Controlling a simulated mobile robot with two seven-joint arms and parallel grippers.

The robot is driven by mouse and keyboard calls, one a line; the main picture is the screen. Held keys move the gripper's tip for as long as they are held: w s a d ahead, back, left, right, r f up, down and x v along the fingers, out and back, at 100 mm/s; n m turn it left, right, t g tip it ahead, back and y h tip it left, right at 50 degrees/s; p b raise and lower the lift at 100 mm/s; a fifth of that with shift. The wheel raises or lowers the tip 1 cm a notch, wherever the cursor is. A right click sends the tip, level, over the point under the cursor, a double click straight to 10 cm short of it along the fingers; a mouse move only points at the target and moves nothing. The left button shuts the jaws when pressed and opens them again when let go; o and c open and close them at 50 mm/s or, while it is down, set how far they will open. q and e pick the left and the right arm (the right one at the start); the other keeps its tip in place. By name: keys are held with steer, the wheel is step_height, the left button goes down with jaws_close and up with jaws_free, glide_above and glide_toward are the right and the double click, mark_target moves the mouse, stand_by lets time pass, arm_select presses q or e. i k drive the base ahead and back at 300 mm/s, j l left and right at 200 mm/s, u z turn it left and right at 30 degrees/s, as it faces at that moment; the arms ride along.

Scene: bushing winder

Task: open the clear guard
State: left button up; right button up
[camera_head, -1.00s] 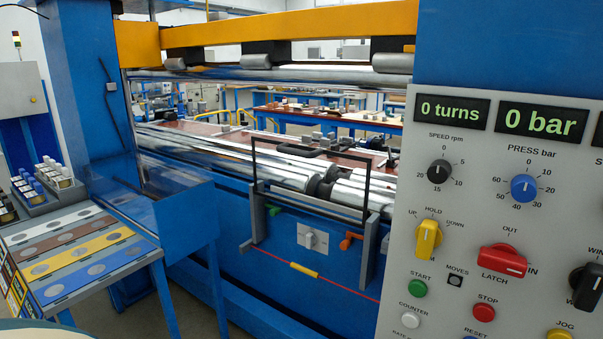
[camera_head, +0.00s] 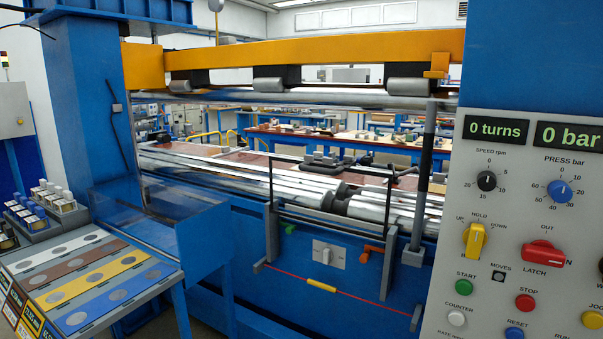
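The clear guard (camera_head: 271,185) shows as a thin black frame with a see-through middle. It stands upright in front of the shiny metal rollers (camera_head: 380,208) on the blue winder. Its lower ends meet two grey uprights (camera_head: 388,262) on the machine's front. Neither of my grippers is in view, so nothing of mine is seen touching the guard.
A control panel (camera_head: 520,220) with knobs and buttons fills the right side. A tray table (camera_head: 95,275) with coloured strips stands at left. Below the guard are a red cord (camera_head: 350,294) with a yellow piece, a switch (camera_head: 328,254) and an orange lever (camera_head: 373,249). A yellow beam (camera_head: 300,52) crosses above.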

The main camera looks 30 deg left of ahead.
mark_target(305, 167)
steer(key=j+z, duration=0.1)
steer(key=j, duration=0.45)
steer(key=k+j, duration=0.15)
steer(key=j, duration=0.35)
steer(key=i+j+z, duration=0.1)
steer(key=j, duration=0.25)
steer(key=i+j, duration=0.3)
steer(key=i+j+z, duration=0.15)
steer(key=j, duration=0.25)
